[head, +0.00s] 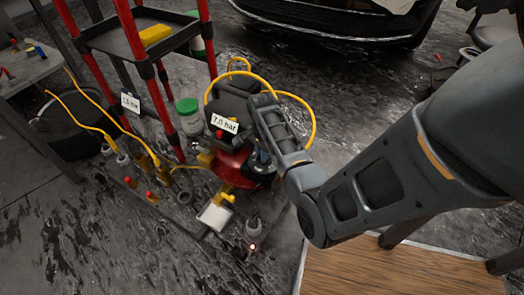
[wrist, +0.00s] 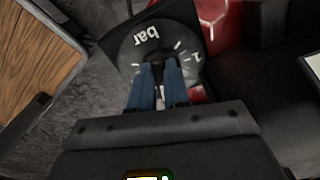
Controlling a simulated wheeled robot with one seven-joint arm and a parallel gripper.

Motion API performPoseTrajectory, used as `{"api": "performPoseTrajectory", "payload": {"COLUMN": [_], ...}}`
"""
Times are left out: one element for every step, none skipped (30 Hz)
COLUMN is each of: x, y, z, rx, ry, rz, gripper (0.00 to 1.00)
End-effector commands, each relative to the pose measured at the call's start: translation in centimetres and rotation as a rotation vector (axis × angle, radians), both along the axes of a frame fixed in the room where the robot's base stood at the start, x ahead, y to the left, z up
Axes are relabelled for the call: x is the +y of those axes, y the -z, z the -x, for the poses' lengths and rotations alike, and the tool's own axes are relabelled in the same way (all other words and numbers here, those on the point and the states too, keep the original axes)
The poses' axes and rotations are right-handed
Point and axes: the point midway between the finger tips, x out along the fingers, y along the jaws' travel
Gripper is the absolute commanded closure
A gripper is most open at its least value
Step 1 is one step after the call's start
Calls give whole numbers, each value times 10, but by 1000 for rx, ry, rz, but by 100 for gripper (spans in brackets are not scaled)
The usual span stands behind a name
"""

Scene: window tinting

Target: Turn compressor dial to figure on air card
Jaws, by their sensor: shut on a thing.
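The red and black compressor (head: 232,165) stands on the floor left of my arm. Its round dark dial (wrist: 140,48), marked "bar" with white ticks, fills the upper middle of the wrist view; "bar" reads upside down there. My gripper (wrist: 162,75) has its two blue fingers closed on the knob at the dial's centre. In the head view my gripper (head: 262,160) is at the compressor's right side, and the dial face is hidden. A white card reading "7.0 bar" (head: 224,123) is on the compressor. Another card reading about "1.5 bar" (head: 131,103) hangs by the red cart.
A red-legged cart (head: 135,35) holds a yellow item. Yellow hoses (head: 300,100) loop behind the compressor. Small bottles and fittings stand on the floor to the left. A wooden-topped surface (head: 390,275) lies at lower right, and a car (head: 330,20) stands behind.

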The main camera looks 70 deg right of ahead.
Motion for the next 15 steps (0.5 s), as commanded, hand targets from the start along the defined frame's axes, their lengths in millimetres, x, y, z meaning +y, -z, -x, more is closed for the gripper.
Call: {"api": "performPoseTrajectory", "payload": {"x": [1,1,1,1,1,1,1,1,1,2,2,2,2,2,2], "y": [-3,-4,-4,-4,-4,-5,-5,-5,-5,-5,-4,-4,-4,-4,-4], "z": [1,1,1,2,2,2,2,3,3,3,3,4,4,4,5], "rx": [2,2,2,2,2,2,2,2,2,2,2,2,2,1,1], "ry": [-25,-45,-73,-95,-120,-154,-181,-209,-246,-275,-304,-341,-370,-399,-436], "rz": [-2,-2,-2,-2,-2,-2,-2,-3,-3,-3,-3,-3,-3,-3,-3], "gripper": [100,100,100,100,100,100,100,100,100,100,100,100,100,100,100]}}
